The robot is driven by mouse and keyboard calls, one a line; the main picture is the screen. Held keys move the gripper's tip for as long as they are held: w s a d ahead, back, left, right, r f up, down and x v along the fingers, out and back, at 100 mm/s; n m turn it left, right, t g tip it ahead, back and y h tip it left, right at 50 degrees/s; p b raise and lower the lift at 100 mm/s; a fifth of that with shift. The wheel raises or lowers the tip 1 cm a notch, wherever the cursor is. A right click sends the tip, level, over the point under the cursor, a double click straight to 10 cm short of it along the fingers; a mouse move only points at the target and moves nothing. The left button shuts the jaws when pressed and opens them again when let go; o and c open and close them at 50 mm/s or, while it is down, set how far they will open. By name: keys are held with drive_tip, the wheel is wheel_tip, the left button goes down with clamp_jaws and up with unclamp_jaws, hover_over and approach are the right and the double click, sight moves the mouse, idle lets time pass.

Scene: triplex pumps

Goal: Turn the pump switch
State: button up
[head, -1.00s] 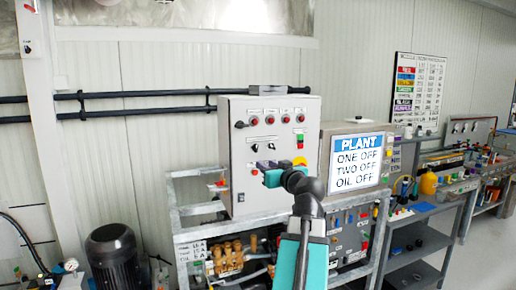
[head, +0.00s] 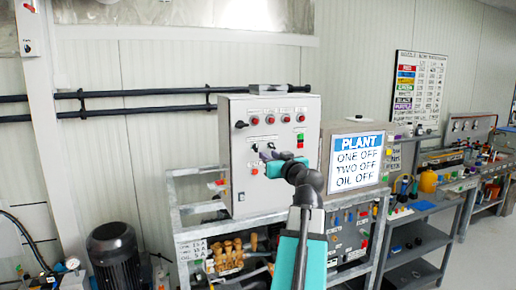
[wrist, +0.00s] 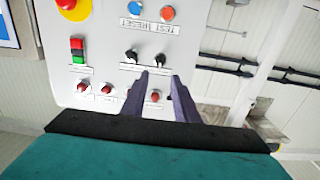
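The grey control panel (head: 237,180) stands at the centre of the head view. Two black rotary switches sit on its face; in the wrist view they are the left switch (wrist: 131,57) and the right switch (wrist: 160,59), above a row of red lamps. My gripper (wrist: 159,75) is open, with two dark purple fingers pointing at the panel. The right switch appears just beyond the gap between the fingertips, and a red lamp (wrist: 155,96) shows between the fingers. Contact cannot be told. In the head view my gripper (head: 268,156) is in front of the panel, just below the switches.
A red stop button (wrist: 72,4), a green and red button pair (wrist: 78,50), a blue button (wrist: 134,8) and an orange button (wrist: 167,13) are nearby on the panel. A PLANT sign (head: 357,160) stands to the right. A metal frame (head: 190,213) carries the panel.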

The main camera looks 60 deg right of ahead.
sight(257, 148)
drive_tip(key=p+x, duration=0.3)
drive_tip(key=x, duration=0.6)
drive_tip(key=shift+w+d, duration=0.2)
drive_tip(key=shift+d, duration=0.05)
drive_tip(key=shift+w+d, duration=0.3)
drive_tip(key=shift+w, duration=0.25)
drive_tip(key=shift+c, duration=0.4)
clamp_jaws()
